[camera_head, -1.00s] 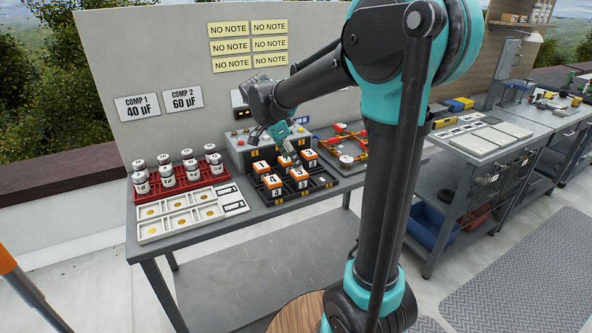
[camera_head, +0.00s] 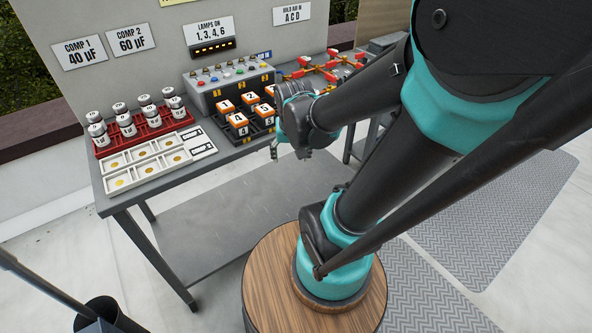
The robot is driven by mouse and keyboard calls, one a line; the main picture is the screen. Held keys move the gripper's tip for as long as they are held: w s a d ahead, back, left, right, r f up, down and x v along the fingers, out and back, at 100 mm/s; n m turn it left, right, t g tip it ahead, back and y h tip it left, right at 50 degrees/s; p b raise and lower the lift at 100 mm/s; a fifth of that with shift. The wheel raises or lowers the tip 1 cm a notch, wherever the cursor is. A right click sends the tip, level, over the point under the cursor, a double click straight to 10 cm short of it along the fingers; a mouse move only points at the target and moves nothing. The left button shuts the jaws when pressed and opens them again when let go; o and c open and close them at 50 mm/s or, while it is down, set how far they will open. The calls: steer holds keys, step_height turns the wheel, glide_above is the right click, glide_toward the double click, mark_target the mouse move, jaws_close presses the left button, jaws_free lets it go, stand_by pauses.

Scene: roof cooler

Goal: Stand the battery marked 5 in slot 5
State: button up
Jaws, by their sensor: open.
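Several orange batteries with white numbered labels stand in a black rack on the bench. The battery marked 5 (camera_head: 264,111) is in the front row, just right of the battery marked 4 (camera_head: 238,121). The rack (camera_head: 228,130) carries yellow slot numbers along its front; my arm covers its right end, and I cannot tell how deep battery 5 sits. My gripper (camera_head: 276,154) is open and points down by the bench's front edge, in front of the rack and apart from battery 5. I see nothing between its fingers, though the wrist hides part of it.
A grey box (camera_head: 222,86) with coloured buttons stands behind the rack. A red rack (camera_head: 137,134) of white jars and a white tray (camera_head: 148,170) are to the left. Red-and-yellow parts (camera_head: 325,68) lie at the right.

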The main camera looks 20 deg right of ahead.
steer(key=s+f+n, duration=0.1)
steer(key=s+f, duration=0.1)
steer(key=s+f+n, duration=0.1)
steer(key=s, duration=0.1)
steer(key=shift+s+d+f+n+t+y, duration=0.1)
steer(key=shift+d+n+t+y, duration=0.15)
steer(key=shift+n+t+y, duration=0.05)
stand_by(0.9)
